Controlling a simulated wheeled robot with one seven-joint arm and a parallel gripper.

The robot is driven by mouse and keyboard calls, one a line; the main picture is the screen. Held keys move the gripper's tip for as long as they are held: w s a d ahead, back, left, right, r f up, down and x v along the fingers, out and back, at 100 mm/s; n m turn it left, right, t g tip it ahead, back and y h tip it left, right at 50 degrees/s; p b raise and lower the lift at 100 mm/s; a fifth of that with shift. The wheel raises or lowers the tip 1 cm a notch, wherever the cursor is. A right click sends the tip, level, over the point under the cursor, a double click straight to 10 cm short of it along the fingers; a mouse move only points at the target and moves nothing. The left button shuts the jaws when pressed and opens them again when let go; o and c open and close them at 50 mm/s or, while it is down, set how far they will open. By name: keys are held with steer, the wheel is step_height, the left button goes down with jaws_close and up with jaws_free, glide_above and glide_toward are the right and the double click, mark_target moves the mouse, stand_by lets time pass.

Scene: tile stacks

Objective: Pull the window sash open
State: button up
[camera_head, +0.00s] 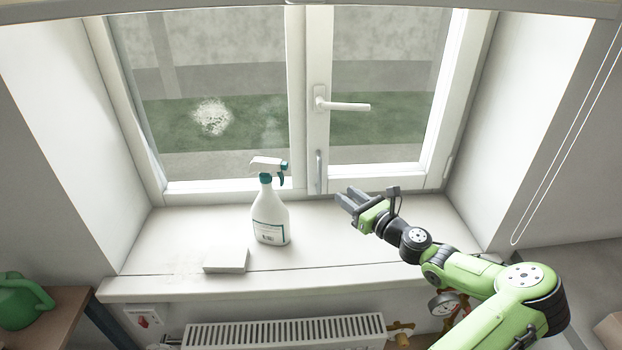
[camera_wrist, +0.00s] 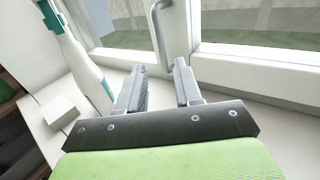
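The window has two white-framed panes. The right sash (camera_head: 426,172) looks closed against the frame. A white lever handle (camera_head: 345,106) on its left stile points to the right, level. A small grey vertical pull (camera_head: 318,171) sits lower on the middle stile; it also shows in the wrist view (camera_wrist: 161,35), just beyond my fingers. My gripper (camera_head: 346,199) is over the sill, below and to the right of this pull and apart from it. In the wrist view my gripper (camera_wrist: 160,82) has its two fingers spread with nothing between them.
A white spray bottle (camera_head: 270,218) with a green trigger stands on the sill (camera_head: 345,238), left of my gripper. A white block (camera_head: 226,260) lies at the sill's front. A radiator (camera_head: 285,332) is below. A cord loop (camera_head: 567,150) hangs at the right. The sill's right part is clear.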

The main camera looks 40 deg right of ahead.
glide_above(319, 193)
steer(key=shift+w+d+f+b, duration=0.1)
steer(key=shift+w+d+b, duration=0.2)
steer(key=shift+b, duration=0.15)
jaws_close()
